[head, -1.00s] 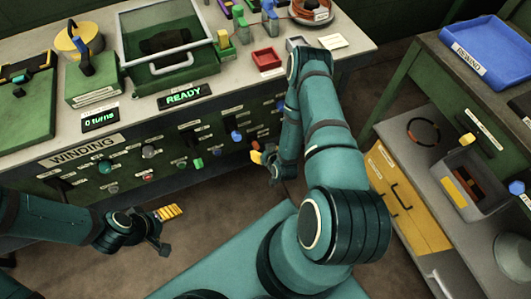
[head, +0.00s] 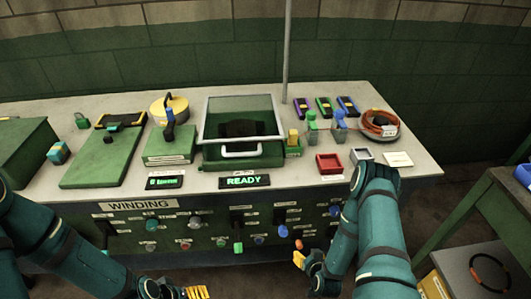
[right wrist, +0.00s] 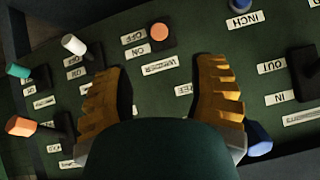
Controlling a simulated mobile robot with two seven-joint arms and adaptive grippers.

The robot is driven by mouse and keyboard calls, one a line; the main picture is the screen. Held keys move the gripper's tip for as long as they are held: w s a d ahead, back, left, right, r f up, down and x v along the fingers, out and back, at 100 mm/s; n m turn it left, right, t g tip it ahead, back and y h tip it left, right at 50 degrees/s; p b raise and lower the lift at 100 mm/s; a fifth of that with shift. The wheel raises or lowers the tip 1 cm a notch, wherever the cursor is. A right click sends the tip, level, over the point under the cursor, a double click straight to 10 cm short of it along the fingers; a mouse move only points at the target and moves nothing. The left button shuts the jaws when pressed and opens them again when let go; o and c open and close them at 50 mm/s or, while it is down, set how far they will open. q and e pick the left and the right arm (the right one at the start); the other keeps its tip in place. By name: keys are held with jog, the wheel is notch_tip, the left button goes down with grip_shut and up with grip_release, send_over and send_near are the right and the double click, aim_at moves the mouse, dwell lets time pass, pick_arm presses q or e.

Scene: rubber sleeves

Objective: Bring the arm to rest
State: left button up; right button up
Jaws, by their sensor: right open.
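My right arm (head: 372,225) hangs in front of the right part of the green winding panel (head: 120,228). My left gripper (head: 180,292) is at the bottom edge of the head view, low in front of the panel. Its yellow pad shows, but the rest is partly cut off.
The bench top (head: 100,180) holds a lidded green box (head: 242,152), a red tray (head: 329,164), a cable coil (head: 380,124) and a lit READY display (head: 244,180). Knobs and switches stick out of the panel. A side table (head: 490,205) stands at the right.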

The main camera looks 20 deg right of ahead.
jog(key=s+a+r+n+g+y, duration=0.1)
jog(key=s+a+r+g, duration=0.3)
jog(key=a+r, duration=0.4)
jog(key=s+a+r+n+g+y, duration=0.1)
jog(key=s+a+r+g+y, duration=0.3)
jog(key=a+r, duration=0.4)
jog(key=a, duration=0.4)
jog(key=shift+a+y, duration=0.2)
jog(key=shift+y, duration=0.1)
jog(key=shift+o, duration=0.2)
dwell(0.5)
